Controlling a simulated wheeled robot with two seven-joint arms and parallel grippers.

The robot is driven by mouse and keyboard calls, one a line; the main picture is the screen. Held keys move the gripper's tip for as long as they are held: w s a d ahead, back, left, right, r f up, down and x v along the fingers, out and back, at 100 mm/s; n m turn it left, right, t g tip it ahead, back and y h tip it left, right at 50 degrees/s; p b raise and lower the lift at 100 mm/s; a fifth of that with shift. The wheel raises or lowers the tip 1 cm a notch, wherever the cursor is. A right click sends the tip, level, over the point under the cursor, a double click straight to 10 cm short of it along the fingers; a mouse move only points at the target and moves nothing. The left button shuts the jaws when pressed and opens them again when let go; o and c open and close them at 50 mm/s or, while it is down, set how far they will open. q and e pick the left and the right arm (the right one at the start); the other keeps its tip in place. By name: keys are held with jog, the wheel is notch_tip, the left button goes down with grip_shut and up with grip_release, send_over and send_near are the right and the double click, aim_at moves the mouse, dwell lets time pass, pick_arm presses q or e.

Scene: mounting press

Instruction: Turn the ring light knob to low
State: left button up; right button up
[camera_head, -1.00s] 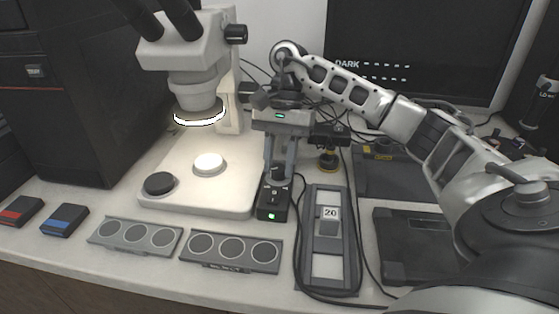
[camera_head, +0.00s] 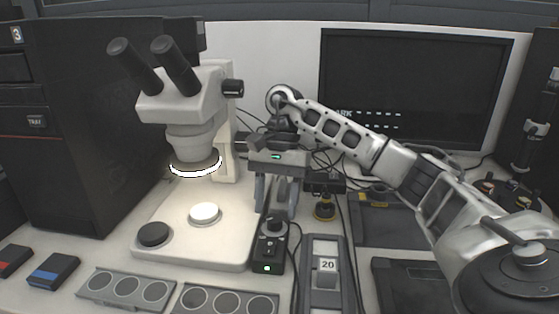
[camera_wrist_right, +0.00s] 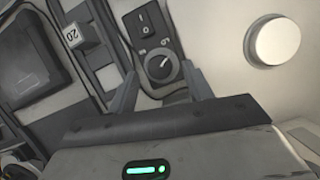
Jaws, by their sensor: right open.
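The ring light control box (camera_head: 268,252) is a small black box with a green light, standing by the microscope base. Its round knob (camera_head: 272,227) is on top; in the wrist view the knob (camera_wrist_right: 159,67) has a light pointer mark and sits beside a rocker switch (camera_wrist_right: 145,20). My right gripper (camera_head: 276,208) is open, pointing down above the box. In the wrist view its fingers (camera_wrist_right: 160,80) are on either side of the knob, apart from it as far as I can tell. The ring light (camera_head: 196,167) under the microscope head glows white. My left gripper is not in view.
The microscope (camera_head: 190,110) stands left of my gripper, its pale base (camera_head: 185,245) close to the box. A grey rack marked 20 (camera_head: 324,247) is to the right, with a cable beside it.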

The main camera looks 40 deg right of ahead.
pick_arm(q)
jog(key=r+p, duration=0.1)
jog(key=p, duration=0.2)
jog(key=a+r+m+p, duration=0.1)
jog(key=p, duration=0.3)
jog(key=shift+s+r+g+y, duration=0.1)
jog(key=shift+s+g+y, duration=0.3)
pick_arm(e)
jog(key=v, duration=1.4)
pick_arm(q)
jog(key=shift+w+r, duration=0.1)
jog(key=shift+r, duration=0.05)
pick_arm(e)
jog(key=shift+r, duration=0.1)
